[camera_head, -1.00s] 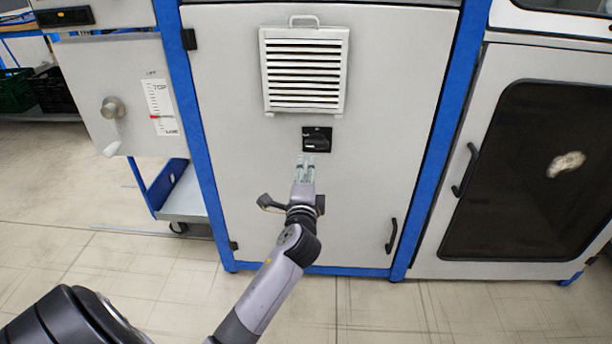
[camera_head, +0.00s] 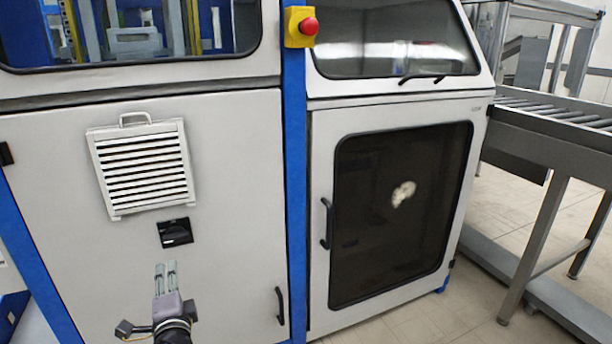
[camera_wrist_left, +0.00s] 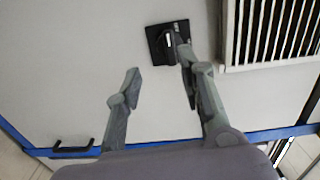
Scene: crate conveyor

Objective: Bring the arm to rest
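My left arm comes up from the bottom edge in the head view. Its left gripper (camera_head: 166,276) is in front of the grey cabinet door (camera_head: 232,220), just below a black rotary switch (camera_head: 175,233). In the left wrist view the two fingers of the left gripper (camera_wrist_left: 153,62) stand apart with nothing between them. One fingertip overlaps the black switch (camera_wrist_left: 157,44) in that view; I cannot tell whether they touch. My right gripper is in neither view.
A white louvred vent (camera_head: 142,168) sits above the switch. Door handles (camera_head: 280,305) stick out on the cabinet front. A red emergency button (camera_head: 309,26) is on the blue post. A roller conveyor (camera_head: 560,120) stands at the right, with some open floor before it.

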